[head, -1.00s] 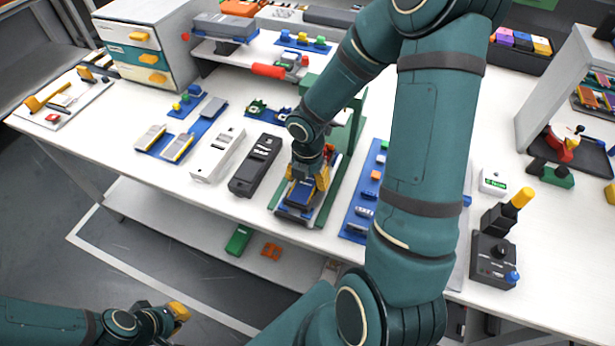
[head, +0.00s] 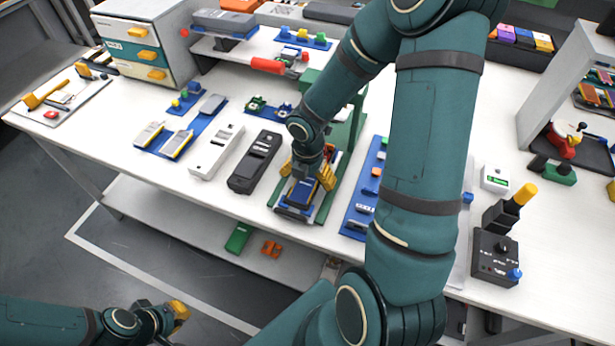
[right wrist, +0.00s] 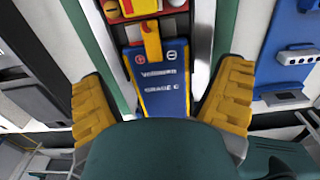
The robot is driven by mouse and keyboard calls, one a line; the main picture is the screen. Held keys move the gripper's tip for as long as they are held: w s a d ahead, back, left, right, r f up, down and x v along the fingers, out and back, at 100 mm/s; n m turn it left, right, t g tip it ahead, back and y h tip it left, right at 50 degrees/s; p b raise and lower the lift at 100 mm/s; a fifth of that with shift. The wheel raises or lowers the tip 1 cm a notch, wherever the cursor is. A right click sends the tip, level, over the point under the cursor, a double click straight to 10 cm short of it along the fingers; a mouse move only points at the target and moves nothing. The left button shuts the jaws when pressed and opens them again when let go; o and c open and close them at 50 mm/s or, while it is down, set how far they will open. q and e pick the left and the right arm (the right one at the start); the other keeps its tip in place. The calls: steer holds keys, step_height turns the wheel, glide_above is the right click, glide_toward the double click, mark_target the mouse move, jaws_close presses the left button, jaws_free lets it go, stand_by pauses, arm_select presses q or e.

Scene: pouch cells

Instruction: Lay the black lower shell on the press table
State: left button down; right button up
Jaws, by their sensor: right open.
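A long black shell (head: 256,162) lies on the white bench in the head view, just left of the green press (head: 345,150). It looks flat, and no gripper touches it. My right gripper (head: 309,176) is open above the press, with its yellow fingers on either side of a blue pack with a yellow strap (head: 303,193). In the right wrist view the blue pack (right wrist: 164,88) lies between the spread fingers, with gaps on both sides. What lies directly under the pack is hard to make out. My left gripper (head: 180,314) is low at the left, away from the bench; its opening is unclear.
A white shell (head: 216,152) lies left of the black one. A blue mat (head: 362,205) with small parts is right of the press. A black control box (head: 494,260) stands at the right. A drawer cabinet (head: 145,45) stands at the back left.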

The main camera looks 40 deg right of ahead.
step_height(320, 180, up, 12)
stand_by(0.5)
stand_by(0.7)
